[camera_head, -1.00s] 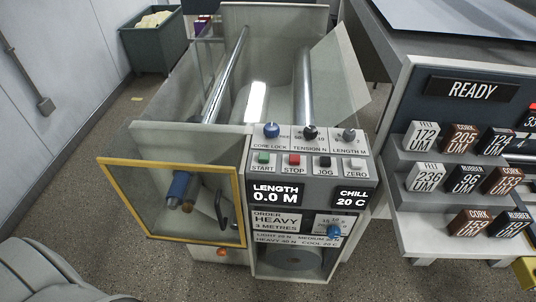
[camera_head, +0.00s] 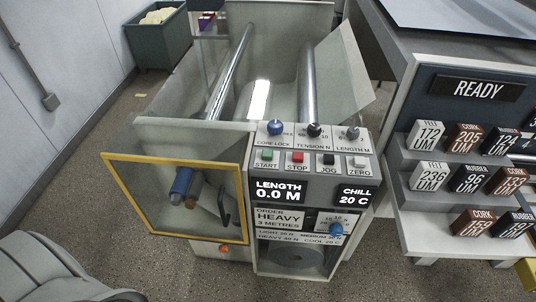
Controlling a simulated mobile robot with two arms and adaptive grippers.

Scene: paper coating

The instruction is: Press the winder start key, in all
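The winder (camera_head: 310,188) stands in the middle of the head view with its control panel facing me. The green START key (camera_head: 267,155) is at the left of the key row, beside the red STOP key (camera_head: 297,157), the black JOG key (camera_head: 328,159) and the pale ZERO key (camera_head: 360,162). The length display (camera_head: 279,190) reads 0.0 M and the chill display (camera_head: 355,196) reads 20 C. The order card (camera_head: 283,218) reads HEAVY, 3 METRES. Neither gripper shows in the view.
A yellow-framed clear guard (camera_head: 174,239) covers the winder's left front. Blue, dark and grey knobs, including the core lock knob (camera_head: 276,128), sit above the keys. A rack of labelled blocks (camera_head: 470,178) and a READY sign (camera_head: 477,88) stand at the right. A bin (camera_head: 160,43) stands behind.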

